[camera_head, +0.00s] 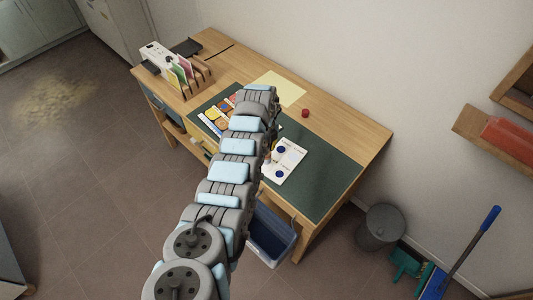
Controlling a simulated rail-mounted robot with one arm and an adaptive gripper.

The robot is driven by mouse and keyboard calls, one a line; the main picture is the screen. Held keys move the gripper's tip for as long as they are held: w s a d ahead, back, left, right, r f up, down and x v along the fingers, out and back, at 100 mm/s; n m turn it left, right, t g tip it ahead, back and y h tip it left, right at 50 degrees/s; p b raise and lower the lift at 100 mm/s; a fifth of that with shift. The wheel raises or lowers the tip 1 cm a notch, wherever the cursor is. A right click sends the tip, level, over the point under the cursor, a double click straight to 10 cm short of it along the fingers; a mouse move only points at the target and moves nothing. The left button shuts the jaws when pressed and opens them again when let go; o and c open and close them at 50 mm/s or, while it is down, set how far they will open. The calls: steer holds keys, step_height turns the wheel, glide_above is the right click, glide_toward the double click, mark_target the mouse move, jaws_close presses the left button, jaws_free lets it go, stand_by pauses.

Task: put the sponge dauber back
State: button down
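A white tray (291,153) lies on the green mat, just right of my arm. It carries dark blue round spots or pieces and a small yellow item (274,144). I cannot tell which small piece is the sponge dauber; it may be too small to make out or hidden behind my arm. My arm reaches up from the bottom over the desk and bends down near the pale yellow sheet. My gripper is hidden behind the arm, so its fingers and anything in them do not show.
The wooden desk (352,135) carries a green mat (318,189), a yellow sheet (283,88), a red round object (305,113), a colourful tray (213,121) and a file rack (199,75). A blue bin (270,236) stands below the front edge. The mat's right end is clear.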

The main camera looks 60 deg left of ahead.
steer(key=shift+w+a+f, duration=0.1)
steer(key=shift+a+f, duration=0.1)
steer(key=shift+f, duration=0.15)
steer(key=shift+f+b, duration=1)
steer(key=shift+f, duration=0.5)
steer(key=shift+f, duration=0.1)
steer(key=c, duration=1.2)
jaws_free()
steer(key=shift+o, duration=0.2)
